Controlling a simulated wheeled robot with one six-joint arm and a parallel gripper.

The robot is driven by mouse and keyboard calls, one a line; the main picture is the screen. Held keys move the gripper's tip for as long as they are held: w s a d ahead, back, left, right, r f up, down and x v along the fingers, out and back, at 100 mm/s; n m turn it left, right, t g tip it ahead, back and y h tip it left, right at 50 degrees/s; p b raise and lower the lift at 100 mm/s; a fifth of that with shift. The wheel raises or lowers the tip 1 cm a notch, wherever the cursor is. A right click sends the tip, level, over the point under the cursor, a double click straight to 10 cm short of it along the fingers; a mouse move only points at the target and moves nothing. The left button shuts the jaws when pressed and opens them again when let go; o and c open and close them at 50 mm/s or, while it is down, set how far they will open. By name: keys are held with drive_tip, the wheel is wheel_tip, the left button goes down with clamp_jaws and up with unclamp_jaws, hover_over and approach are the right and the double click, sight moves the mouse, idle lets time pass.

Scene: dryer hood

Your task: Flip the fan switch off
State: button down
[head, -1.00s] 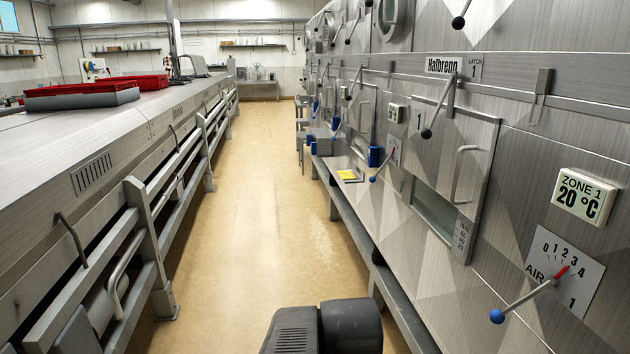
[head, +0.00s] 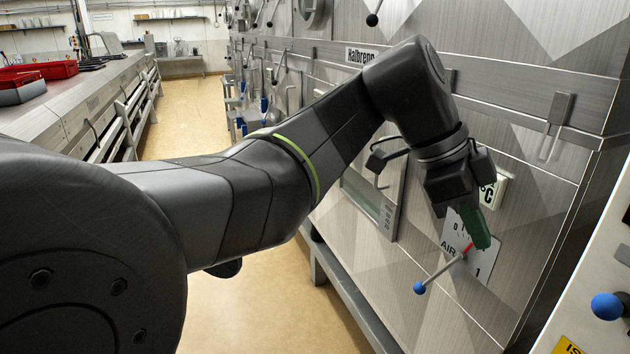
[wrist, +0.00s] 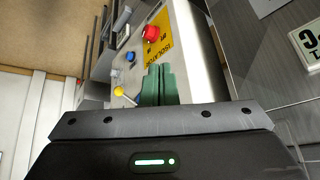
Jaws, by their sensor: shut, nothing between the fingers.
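My gripper (head: 480,230) is shut and empty, its green fingers pointing down in front of the AIR dial plate (head: 487,262) on the dryer wall. The fingers hide part of the dial; contact cannot be told. In the wrist view the shut green fingers (wrist: 158,84) point toward a pale control box (wrist: 193,45). That box carries a red button (wrist: 151,33), a blue knob (wrist: 130,57), a yellow-knobbed lever (wrist: 119,91) and a yellow label (wrist: 158,45). No readable label shows which control is the fan switch.
A blue-ended air lever (head: 420,287) sticks out below my gripper. At the right edge of the head view stands a pale panel (head: 590,335) with a blue ball (head: 607,306). A long steel counter (head: 70,115) stands left, with open floor (head: 190,120) between it and the dryer.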

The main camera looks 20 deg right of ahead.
drive_tip(key=s+d+r+m+g+p, duration=0.1)
drive_tip(key=s+r+m+g, duration=0.1)
drive_tip(key=s+r+m, duration=0.6)
wheel_tip(320, 180, up, 4)
drive_tip(key=shift+s+d+f+m+g+y+p, duration=0.1)
drive_tip(key=shift+s+d+m+g+y+p, duration=0.25)
drive_tip(key=shift+m, duration=0.45)
drive_tip(key=shift+d+f, duration=0.1)
drive_tip(key=p, duration=0.2)
hover_over(611, 308)
drive_tip(key=a, duration=0.2)
wheel_tip(611, 308, down, 8)
drive_tip(key=shift+w+d+f+p, duration=0.1)
drive_tip(key=shift+w+d+f, duration=0.15)
drive_tip(key=shift+f, duration=0.3)
drive_tip(key=shift+w+d+f+p, duration=0.15)
drive_tip(key=shift+w+f, duration=0.1)
drive_tip(key=shift+f, duration=0.3)
drive_tip(key=shift+w+d+f+p, duration=0.1)
drive_tip(key=shift+w+d+f, duration=0.15)
drive_tip(key=shift+f, duration=0.3)
drive_tip(key=shift+a+f+b, duration=0.1)
drive_tip(key=shift+f+b, duration=0.05)
drive_tip(key=shift+b, duration=0.35)
